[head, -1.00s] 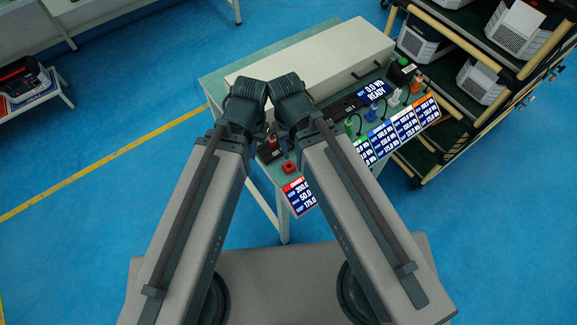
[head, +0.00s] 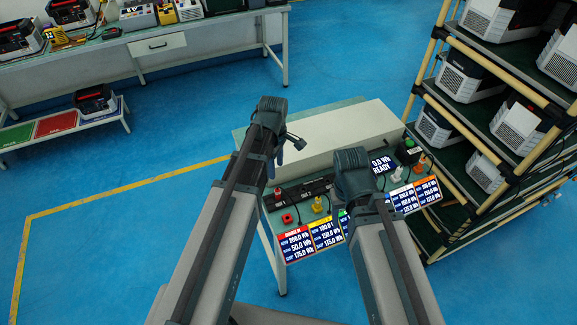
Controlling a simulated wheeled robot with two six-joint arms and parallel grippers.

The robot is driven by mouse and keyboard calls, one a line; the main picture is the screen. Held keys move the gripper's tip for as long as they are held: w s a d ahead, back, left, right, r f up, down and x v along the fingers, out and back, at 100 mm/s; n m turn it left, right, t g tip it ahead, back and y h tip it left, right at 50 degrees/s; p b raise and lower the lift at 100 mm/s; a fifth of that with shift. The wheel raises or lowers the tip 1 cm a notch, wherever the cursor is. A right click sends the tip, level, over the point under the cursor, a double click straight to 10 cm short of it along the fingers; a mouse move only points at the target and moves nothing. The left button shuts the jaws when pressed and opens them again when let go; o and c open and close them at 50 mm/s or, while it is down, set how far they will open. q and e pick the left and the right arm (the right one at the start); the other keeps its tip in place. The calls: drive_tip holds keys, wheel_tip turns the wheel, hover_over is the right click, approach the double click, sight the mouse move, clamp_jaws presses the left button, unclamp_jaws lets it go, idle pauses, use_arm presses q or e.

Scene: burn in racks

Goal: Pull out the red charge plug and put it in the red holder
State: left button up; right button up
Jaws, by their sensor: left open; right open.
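The red charge plug (head: 278,193) is a small red piece at the left end of the bench's front, beside a dark socket strip; whether it is seated is too small to tell.
A long pale box (head: 335,137) fills the back of the bench. White (head: 397,174) and orange (head: 421,163) plugs stand to the right. A shelf rack (head: 468,95) with several units stands close on the right.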

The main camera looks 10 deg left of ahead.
sight(277, 189)
use_arm(q)
drive_tip(key=shift+f, duration=0.15)
wheel_tip(277, 189, down, 14)
drive_tip(key=b, duration=1.4)
drive_tip(key=shift+r, duration=0.2)
clamp_jaws()
idle(1.2)
